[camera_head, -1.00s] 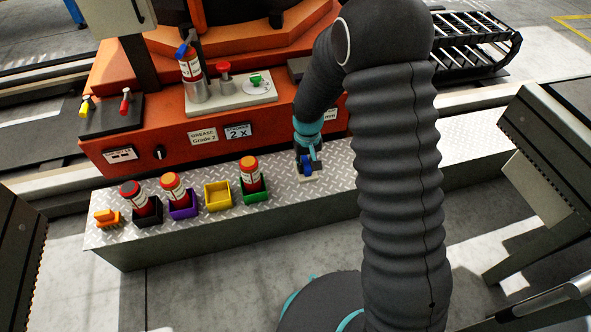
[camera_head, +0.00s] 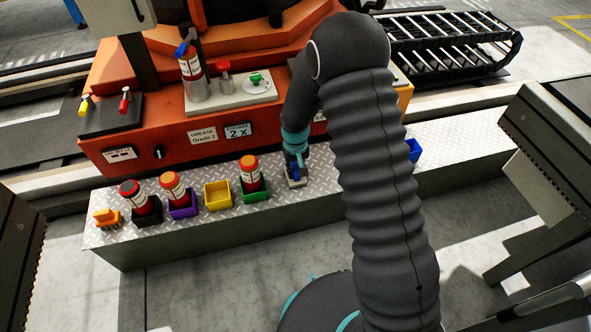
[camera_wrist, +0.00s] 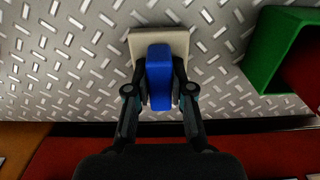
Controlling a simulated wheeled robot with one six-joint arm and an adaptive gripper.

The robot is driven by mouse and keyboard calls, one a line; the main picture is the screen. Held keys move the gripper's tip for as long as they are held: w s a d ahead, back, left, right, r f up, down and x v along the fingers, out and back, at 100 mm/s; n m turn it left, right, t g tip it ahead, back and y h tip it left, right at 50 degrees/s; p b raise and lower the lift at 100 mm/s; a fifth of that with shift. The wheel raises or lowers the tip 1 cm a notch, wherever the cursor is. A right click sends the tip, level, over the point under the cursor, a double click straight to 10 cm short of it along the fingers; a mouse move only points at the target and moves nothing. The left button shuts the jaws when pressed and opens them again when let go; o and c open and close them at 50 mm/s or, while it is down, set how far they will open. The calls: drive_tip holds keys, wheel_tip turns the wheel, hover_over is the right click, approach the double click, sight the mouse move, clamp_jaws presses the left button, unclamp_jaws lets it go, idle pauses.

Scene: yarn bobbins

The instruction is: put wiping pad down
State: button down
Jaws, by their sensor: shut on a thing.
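The wiping pad has a blue handle (camera_wrist: 159,70) on a pale, square pad base (camera_wrist: 172,38). My gripper (camera_wrist: 160,88) is shut on the blue handle, with one finger on each side. In the head view, the wiping pad (camera_head: 296,182) is at or just above the diamond-plate bench, right of the green holder; I cannot tell for sure whether it touches. My gripper (camera_head: 295,168) is above it and partly hides it.
The metal bench (camera_head: 330,170) has free room around the pad. A green holder (camera_head: 255,196) with a bottle stands to the left, then a yellow empty holder (camera_head: 218,196), a purple holder (camera_head: 184,210) and a black holder (camera_head: 147,219). A blue holder (camera_head: 414,151) is farther right.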

drive_tip(key=shift+f, duration=0.2)
drive_tip(key=c, duration=1)
unclamp_jaws()
wheel_tip(320, 180, up, 12)
drive_tip(key=p, duration=0.1)
wheel_tip(320, 180, up, 12)
drive_tip(key=t, duration=0.1)
hover_over(296, 168)
drive_tip(key=s+d, duration=0.4)
drive_tip(key=d, duration=0.1)
drive_tip(key=s+d+r+m+t, duration=0.1)
drive_tip(key=s+d+r, duration=0.2)
drive_tip(key=s, duration=0.5)
drive_tip(key=s+d+r+m+t, duration=0.1)
drive_tip(key=s+d+r+t, duration=0.1)
drive_tip(key=s+d+r, duration=0.2)
drive_tip(key=s+d+r+m+t, duration=0.1)
drive_tip(key=s+d+r, duration=0.3)
drive_tip(key=s, duration=0.8)
drive_tip(key=shift+d+r+t, duration=0.2)
drive_tip(key=shift+r+t, duration=0.1)
drive_tip(key=shift+r, duration=0.95)
